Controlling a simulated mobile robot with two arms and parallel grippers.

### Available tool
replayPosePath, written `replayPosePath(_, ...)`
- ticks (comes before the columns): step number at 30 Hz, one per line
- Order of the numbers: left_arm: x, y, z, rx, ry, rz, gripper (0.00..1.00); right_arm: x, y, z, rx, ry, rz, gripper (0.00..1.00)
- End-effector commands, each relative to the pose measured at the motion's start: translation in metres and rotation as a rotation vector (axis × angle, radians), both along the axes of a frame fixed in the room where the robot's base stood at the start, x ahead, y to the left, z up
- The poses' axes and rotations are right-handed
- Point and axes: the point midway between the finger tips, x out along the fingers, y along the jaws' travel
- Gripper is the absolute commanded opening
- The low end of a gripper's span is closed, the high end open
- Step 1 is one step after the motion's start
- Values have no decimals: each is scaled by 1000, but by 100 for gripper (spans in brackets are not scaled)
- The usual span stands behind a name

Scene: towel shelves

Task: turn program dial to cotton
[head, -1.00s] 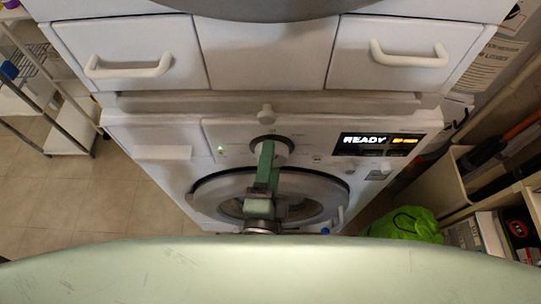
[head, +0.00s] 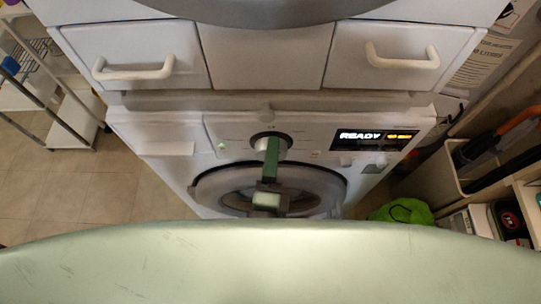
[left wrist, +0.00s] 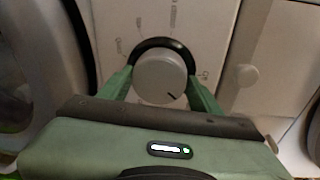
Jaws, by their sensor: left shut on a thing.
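The program dial (head: 268,143) is a round light-grey knob with a dark ring on the washer's front panel. In the left wrist view the dial (left wrist: 160,76) sits between the two green fingers of my left gripper (left wrist: 160,82), which is shut on its sides. A dark pointer mark on the knob points to the lower right there. Several small labels ring the dial; one appears to read "Quick", the others are hard to read. In the head view my left gripper (head: 272,150) covers the dial's lower part. My right gripper is not in view.
The washer display (head: 374,139) reads "READY". The round door (head: 205,188) is below the dial. White drawers with handles (head: 402,57) are above. A shelf cart (head: 70,134) stands left, a green bag (head: 402,211) and shelves (head: 450,165) right.

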Motion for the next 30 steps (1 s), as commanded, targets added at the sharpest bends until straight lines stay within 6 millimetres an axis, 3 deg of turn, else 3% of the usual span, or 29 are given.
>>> replayPosePath(1,1,1,1,0,-2,4,69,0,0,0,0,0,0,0)
replayPosePath(3,1,1,1,0,-2,3,85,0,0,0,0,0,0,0)
replayPosePath(14,-4,1,-1,-1,1,1,85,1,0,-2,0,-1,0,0)
replayPosePath(24,-56,6,2,-2,2,0,85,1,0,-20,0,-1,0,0)
replayPosePath(30,-74,8,5,-1,0,1,85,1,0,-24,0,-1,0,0)
